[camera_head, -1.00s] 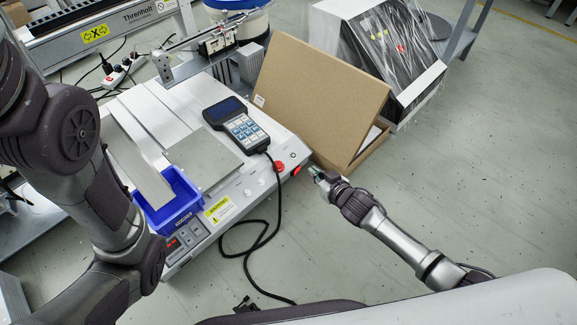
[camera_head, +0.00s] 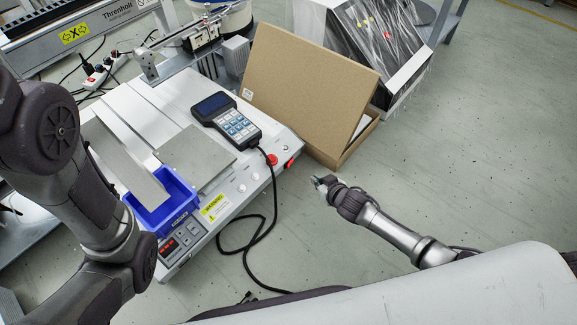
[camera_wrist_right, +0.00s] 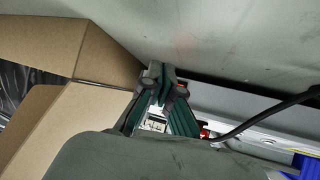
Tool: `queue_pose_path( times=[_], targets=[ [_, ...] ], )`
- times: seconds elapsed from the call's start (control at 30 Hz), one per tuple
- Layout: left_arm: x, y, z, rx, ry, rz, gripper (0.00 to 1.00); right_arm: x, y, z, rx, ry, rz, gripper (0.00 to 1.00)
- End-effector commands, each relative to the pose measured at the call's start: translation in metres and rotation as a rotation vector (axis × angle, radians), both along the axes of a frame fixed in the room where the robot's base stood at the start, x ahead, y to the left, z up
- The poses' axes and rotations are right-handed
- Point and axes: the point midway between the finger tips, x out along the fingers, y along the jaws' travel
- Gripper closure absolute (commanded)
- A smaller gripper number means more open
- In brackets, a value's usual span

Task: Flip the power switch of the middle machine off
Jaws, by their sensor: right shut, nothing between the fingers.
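The middle machine (camera_head: 255,190) is a white bench unit with a sloped front panel. Its red power switch (camera_head: 291,163) sits at the right end of that panel, beside a round red button (camera_head: 272,159). My right gripper (camera_head: 319,182) is shut and empty, off the machine's right front corner, with a gap to the switch. In the right wrist view its fingertips (camera_wrist_right: 160,72) are together, with red parts showing just beside and behind the fingers; I cannot tell which is the switch. My left arm comes in at the left; its gripper is out of sight.
An open cardboard box (camera_head: 312,85) stands close behind the switch corner. A handheld pendant (camera_head: 228,120) lies on the machine, its black cable (camera_head: 273,205) hanging down the front. A blue bin (camera_head: 163,205) sits at the front left.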

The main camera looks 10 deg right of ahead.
Motion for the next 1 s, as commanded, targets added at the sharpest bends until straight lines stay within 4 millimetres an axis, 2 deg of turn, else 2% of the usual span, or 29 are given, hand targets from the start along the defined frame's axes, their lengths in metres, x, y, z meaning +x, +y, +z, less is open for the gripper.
queue_pose_path(
  times=[0.2, 0.43, 0.63, 1.0],
  targets=[
    [0.000, 0.000, -0.020, 0.000, 0.000, 0.000, 0.60, 0.024, 0.024, -0.003, 0.002, -0.003, 0.000, 1.00],
    [0.000, 0.000, -0.026, 0.000, 0.001, 0.000, 0.60, 0.041, 0.043, -0.001, 0.003, -0.001, 0.000, 1.00],
    [0.000, 0.000, -0.028, 0.000, 0.001, 0.000, 0.60, 0.048, 0.049, 0.000, 0.000, -0.001, 0.000, 1.00],
    [0.000, 0.000, -0.028, 0.000, 0.001, 0.000, 0.60, 0.048, 0.050, 0.000, 0.000, 0.000, 0.000, 1.00]
  ],
)
